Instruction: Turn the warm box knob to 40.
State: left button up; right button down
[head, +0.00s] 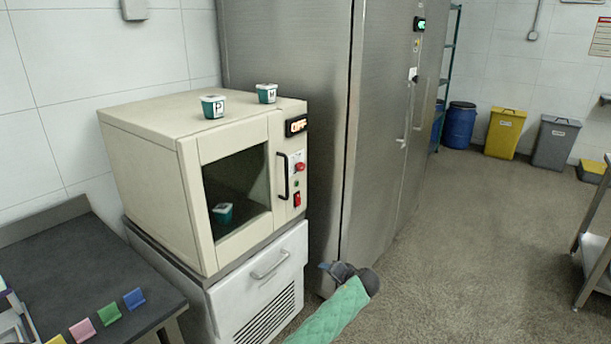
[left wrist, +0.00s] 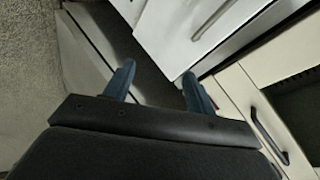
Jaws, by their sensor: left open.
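The warm box (head: 150,160) is a cream cabinet with a dark glass door and a black door handle (head: 283,176). Its display (head: 296,126) appears to read OFF. Below the display are a small red round knob (head: 299,167) and a red switch (head: 297,199); the knob's setting is too small to read. My left gripper (head: 326,267) is low, to the right of the white drawer unit and below the knob, apart from it. In the left wrist view the left gripper (left wrist: 158,72) is open and empty, with the box's door handle (left wrist: 268,128) at the right. My right gripper is not in view.
Two labelled tubs (head: 213,106) (head: 266,93) stand on the box, another tub (head: 222,212) inside. The drawer unit (head: 262,292) supports it. A steel cabinet (head: 290,60) stands close behind and right. A dark table (head: 70,270) is at left. Open floor (head: 480,230) lies right.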

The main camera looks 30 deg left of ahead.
pick_arm(q)
jog(key=w+a+r+n+y+b, duration=0.1)
jog(key=w+a+r+y, duration=0.1)
jog(key=w+a+r, duration=0.4)
jog(key=w+a+r+n+y+b, duration=0.15)
jog(key=w+r, duration=0.25)
jog(key=r, duration=0.5)
jog(key=n+g+y+b, duration=0.2)
jog(key=n+y, duration=0.2)
send_near(303, 167)
jog(key=a, duration=0.1)
jog(key=shift+m+h, duration=0.25)
jog(key=shift+w+a+r+p, duration=0.1)
jog(key=shift+w+a+p, duration=0.15)
jog(key=shift+a, duration=1)
jog(key=shift+w+a+r+p, duration=0.1)
jog(key=shift+a+p, duration=0.15)
jog(key=shift+a, duration=1)
jog(key=shift+w+a+r+p, duration=0.1)
jog(key=shift+w+a+p, duration=0.15)
jog(key=shift+a, duration=1)
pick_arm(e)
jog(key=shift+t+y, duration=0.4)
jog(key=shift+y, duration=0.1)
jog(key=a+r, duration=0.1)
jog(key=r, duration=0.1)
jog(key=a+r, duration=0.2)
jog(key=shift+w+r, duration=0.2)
pick_arm(q)
jog(key=c, duration=1)
